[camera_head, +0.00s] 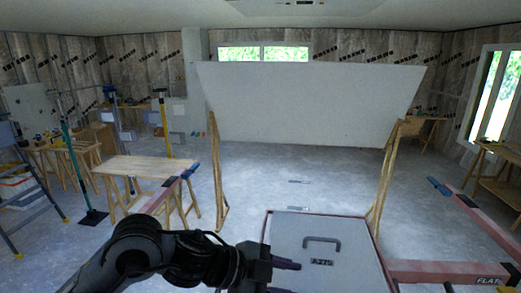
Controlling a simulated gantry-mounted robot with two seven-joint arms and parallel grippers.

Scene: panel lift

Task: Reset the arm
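My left arm comes in from the lower left, its black links bent across the bottom of the view. Its gripper (283,277) points right, with two dark purplish fingers apart and nothing seen between them; the lower finger is at the picture's edge. It is at the left edge of a light grey box top (290,232) with a dark handle (322,243). My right gripper is not in view.
A large white panel (310,105) stands tilted on wooden supports (385,180) ahead. A wooden trestle table (145,167) and a stepladder (25,190) stand left. A reddish beam (480,225) with a blue end lies right. Bare floor shows below the panel.

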